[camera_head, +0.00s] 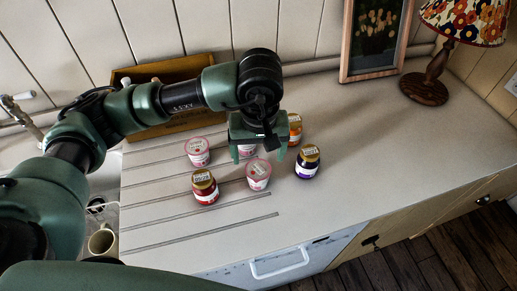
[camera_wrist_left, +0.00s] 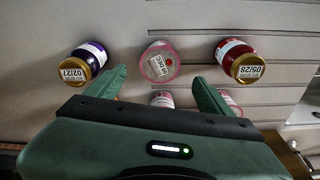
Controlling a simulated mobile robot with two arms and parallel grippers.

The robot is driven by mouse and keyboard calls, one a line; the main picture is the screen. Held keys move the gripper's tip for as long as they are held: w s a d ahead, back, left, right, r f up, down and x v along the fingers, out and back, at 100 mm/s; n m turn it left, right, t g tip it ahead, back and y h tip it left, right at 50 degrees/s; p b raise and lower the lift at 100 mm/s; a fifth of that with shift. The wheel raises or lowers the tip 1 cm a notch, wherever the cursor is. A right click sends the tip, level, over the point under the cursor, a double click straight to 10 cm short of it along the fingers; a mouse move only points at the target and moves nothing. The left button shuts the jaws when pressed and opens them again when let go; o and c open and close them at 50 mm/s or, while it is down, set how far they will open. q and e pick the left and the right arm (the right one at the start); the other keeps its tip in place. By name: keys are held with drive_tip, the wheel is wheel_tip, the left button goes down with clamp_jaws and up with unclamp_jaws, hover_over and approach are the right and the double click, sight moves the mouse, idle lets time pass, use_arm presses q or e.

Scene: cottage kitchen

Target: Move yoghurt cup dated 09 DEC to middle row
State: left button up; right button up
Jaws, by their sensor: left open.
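A pink-and-white yoghurt cup (camera_head: 258,175) stands upright in the front group, between two jars. In the left wrist view its lid (camera_wrist_left: 160,63) has a label that seems to end in DEC; the number is hard to read. My left gripper (camera_head: 258,157) is open, pointing down just behind this cup. In the left wrist view its two fingers point towards the cup, one on each side, with nothing held. Another pink cup (camera_head: 247,150) is partly hidden behind the gripper, and a third (camera_head: 197,151) stands to its left. My right gripper is not in view.
A red jar (camera_head: 205,188) and a purple jar (camera_head: 307,162) flank the front cup closely. An orange-labelled jar (camera_head: 295,128) stands behind on the right. A wooden crate (camera_head: 150,72) is at the back, a lamp (camera_head: 425,88) far right. The right counter is clear.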

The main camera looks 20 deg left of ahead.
sight(258, 174)
use_arm(q)
drive_tip(key=r, duration=0.4)
drive_tip(key=shift+s+d+b, duration=0.1)
drive_tip(key=shift+s+b, duration=0.15)
drive_tip(key=shift+b, duration=0.15)
